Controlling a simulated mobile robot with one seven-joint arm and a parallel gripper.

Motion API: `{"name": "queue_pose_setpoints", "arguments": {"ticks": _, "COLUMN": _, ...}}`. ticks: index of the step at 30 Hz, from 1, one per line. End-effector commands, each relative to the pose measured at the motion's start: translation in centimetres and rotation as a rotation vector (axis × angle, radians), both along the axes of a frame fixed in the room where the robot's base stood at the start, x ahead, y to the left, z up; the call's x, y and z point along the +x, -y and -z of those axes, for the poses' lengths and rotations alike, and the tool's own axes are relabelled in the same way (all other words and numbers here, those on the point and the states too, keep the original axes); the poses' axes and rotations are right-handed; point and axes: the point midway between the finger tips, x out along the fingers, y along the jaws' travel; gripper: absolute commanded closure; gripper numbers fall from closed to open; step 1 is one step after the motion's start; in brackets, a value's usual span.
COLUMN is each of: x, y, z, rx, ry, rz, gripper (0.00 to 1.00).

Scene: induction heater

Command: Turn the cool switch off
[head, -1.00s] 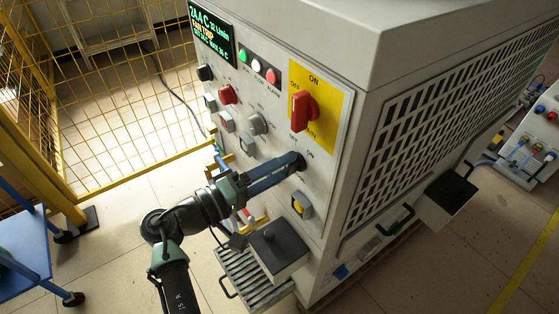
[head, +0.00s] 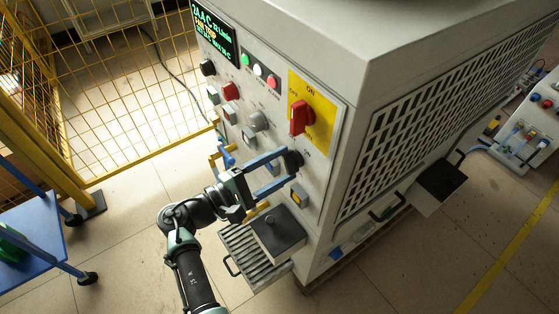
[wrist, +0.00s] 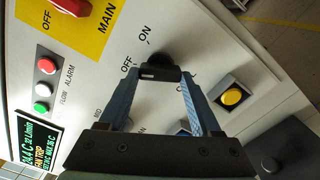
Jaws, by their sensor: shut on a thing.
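The cool switch is a black rotary knob (head: 293,160) low on the front panel, below the red main switch. My gripper (head: 284,162) reaches it from the lower left with its blue fingers. In the wrist view my gripper (wrist: 160,76) has its two fingertips closed on the sides of the black knob (wrist: 158,62). A pale mark shows on the knob's near end. OFF and ON labels are printed beside it.
The red main switch (head: 301,117) sits on a yellow plate above. A yellow button (head: 298,196) is just below the knob. A grey knob (head: 257,122) and several buttons lie to the left. A dark-topped box (head: 277,229) juts out below my gripper.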

Motion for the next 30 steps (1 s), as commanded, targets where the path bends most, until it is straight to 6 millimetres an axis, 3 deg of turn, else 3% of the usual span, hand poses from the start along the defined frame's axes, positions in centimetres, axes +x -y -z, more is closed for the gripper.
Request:
{"name": "queue_pose_setpoints", "arguments": {"ticks": 18, "x": -0.04, "y": -0.08, "z": 0.11, "rx": -0.025, "ry": -0.036, "rz": -0.002, "gripper": 0.91}}
{"name": "queue_pose_setpoints", "arguments": {"ticks": 19, "x": -0.04, "y": -0.08, "z": 0.11, "rx": -0.025, "ry": -0.036, "rz": -0.002, "gripper": 0.3}}
{"name": "queue_pose_setpoints", "arguments": {"ticks": 23, "x": -0.03, "y": -0.07, "z": 0.09, "rx": -0.024, "ry": -0.035, "rz": -0.002, "gripper": 0.06}}
{"name": "queue_pose_setpoints", "arguments": {"ticks": 30, "x": -0.01, "y": -0.03, "z": 0.05, "rx": -0.023, "ry": -0.033, "rz": -0.001, "gripper": 0.05}}
